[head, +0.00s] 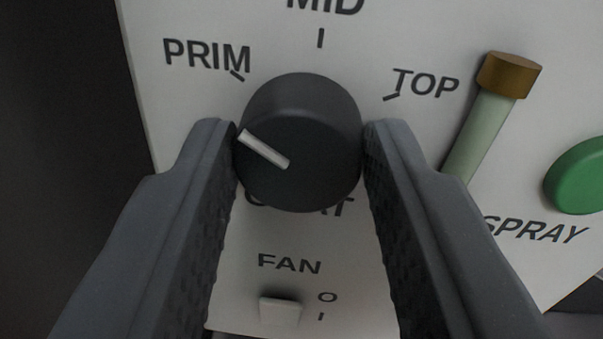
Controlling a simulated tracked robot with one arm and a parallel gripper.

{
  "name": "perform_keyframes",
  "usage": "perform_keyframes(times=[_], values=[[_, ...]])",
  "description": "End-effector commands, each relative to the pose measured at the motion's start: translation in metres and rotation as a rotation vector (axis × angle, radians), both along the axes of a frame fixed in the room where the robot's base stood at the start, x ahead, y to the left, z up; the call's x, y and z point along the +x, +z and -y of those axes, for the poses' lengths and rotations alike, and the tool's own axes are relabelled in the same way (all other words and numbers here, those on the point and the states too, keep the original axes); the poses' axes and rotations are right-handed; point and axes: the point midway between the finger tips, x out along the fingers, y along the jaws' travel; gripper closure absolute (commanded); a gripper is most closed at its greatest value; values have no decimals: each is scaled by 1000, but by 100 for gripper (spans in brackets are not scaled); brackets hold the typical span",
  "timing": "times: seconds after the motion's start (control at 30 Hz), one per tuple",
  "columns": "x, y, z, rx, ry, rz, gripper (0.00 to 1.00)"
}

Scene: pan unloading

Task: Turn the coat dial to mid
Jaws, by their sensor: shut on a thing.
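The coat dial (305,130) is a dark round knob on a white panel (190,100). Its pale pointer line runs from near the knob's centre to the upper left, roughly toward the PRIM mark (237,75). The MID mark (320,38) is straight above the knob, and the TOP mark (391,97) is to the upper right. My gripper (302,150) is shut on the dial, with one finger on its left side and one on its right. The label under the knob is partly hidden by the knob.
A FAN switch (280,311) sits below the dial, between my fingers. To the right are a pale green tube with a brown cap (508,75) and a green round button (580,178) near the SPRAY label. A dark area lies left of the panel.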

Motion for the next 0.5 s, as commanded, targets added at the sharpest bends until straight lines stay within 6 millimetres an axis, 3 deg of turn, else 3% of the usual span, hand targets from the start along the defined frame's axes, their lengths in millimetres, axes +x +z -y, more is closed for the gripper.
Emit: perform_keyframes(times=[0.5], values=[[0, -1, -1, 408, 2, -4, 89]])
